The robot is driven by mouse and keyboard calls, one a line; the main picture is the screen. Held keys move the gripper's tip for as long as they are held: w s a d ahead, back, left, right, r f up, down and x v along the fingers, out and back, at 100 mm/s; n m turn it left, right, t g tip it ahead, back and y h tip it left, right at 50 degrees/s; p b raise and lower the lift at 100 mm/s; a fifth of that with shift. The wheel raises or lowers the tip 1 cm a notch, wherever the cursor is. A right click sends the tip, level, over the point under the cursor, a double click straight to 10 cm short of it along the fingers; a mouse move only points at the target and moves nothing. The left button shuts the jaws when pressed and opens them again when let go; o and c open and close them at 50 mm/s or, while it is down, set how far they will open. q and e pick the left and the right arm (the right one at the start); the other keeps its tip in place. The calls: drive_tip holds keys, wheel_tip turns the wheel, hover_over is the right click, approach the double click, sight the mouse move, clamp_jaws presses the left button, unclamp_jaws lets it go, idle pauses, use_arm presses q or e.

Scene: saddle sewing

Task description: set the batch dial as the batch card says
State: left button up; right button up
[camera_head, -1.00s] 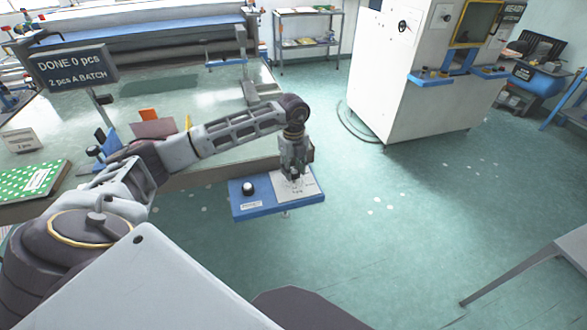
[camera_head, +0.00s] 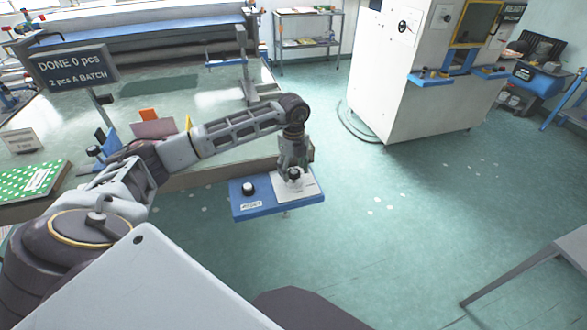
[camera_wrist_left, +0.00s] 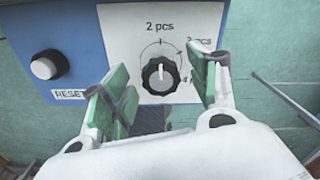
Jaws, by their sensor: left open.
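The batch dial (camera_wrist_left: 160,75) is a black knob on a white plate. Its white mark points straight up at the "2 pcs" label; "3 pcs" and a partly hidden 4 are to the right. In the head view the dial (camera_head: 293,175) sits on the blue panel (camera_head: 243,209). My left gripper (camera_head: 293,158) is just above it. In the left wrist view its green fingers (camera_wrist_left: 162,92) are wide apart, one on each side, not gripping the knob. A small white card (camera_head: 20,140) at the far left reads "2 pcs"; its upper line is too small to read. My right gripper is not in view.
A white RESET button (camera_wrist_left: 45,66) is left of the dial. A dark sign (camera_head: 74,70) reads "DONE 0 pcs, 2 pcs A BATCH". The green-topped table (camera_head: 215,100) stands behind the panel. Open floor (camera_head: 400,230) lies to the right.

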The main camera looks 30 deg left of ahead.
sight(293, 171)
use_arm(q)
drive_tip(key=shift+r, duration=0.15)
wheel_tip(293, 171, up, 12)
idle(0.7)
drive_tip(key=shift+f, duration=0.2)
